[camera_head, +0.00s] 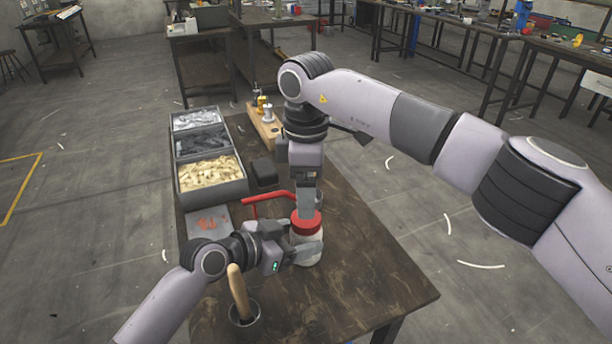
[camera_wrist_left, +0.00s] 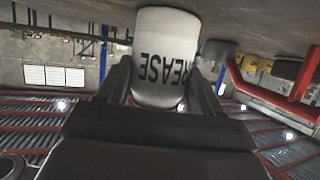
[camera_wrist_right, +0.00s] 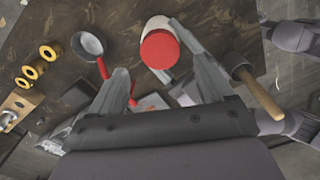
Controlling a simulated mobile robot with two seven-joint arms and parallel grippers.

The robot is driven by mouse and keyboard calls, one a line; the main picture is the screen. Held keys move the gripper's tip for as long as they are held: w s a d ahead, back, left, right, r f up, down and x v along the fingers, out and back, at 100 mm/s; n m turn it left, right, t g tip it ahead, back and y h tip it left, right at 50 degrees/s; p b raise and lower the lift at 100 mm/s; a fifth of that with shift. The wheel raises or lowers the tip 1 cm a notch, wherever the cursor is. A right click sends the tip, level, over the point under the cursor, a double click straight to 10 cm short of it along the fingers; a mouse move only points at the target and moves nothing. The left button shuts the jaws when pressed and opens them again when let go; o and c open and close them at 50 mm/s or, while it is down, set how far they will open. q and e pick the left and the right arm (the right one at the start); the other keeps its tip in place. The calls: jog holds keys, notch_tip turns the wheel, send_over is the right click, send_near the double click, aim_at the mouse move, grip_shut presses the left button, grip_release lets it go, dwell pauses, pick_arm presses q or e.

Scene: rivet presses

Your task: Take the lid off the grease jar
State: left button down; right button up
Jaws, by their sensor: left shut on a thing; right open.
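The grease jar (camera_head: 309,262) is white with a red lid (camera_head: 306,222) and stands upright on the dark worktable. The lid is on the jar. My left gripper (camera_head: 304,250) is shut on the jar's body from the left side. In the left wrist view the jar (camera_wrist_left: 165,62) shows its GREASE lettering upside down between the fingers. My right gripper (camera_head: 307,207) points down right above the lid and is open. In the right wrist view the lid (camera_wrist_right: 160,49) lies between its spread fingers. I cannot tell whether the fingers touch the lid.
A dark pot (camera_head: 245,322) with a wooden-handled tool stands left of the jar, near my left forearm. A grey bin (camera_head: 212,190) of parts and a wooden board (camera_head: 262,125) are farther back. The table's right side is clear.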

pick_arm(q)
jog(key=shift+s+f, duration=0.1)
jog(key=shift+f, duration=0.15)
pick_arm(e)
notch_tip(320, 180, down, 6)
jog(key=shift+r, duration=0.15)
jog(key=c, duration=1.1)
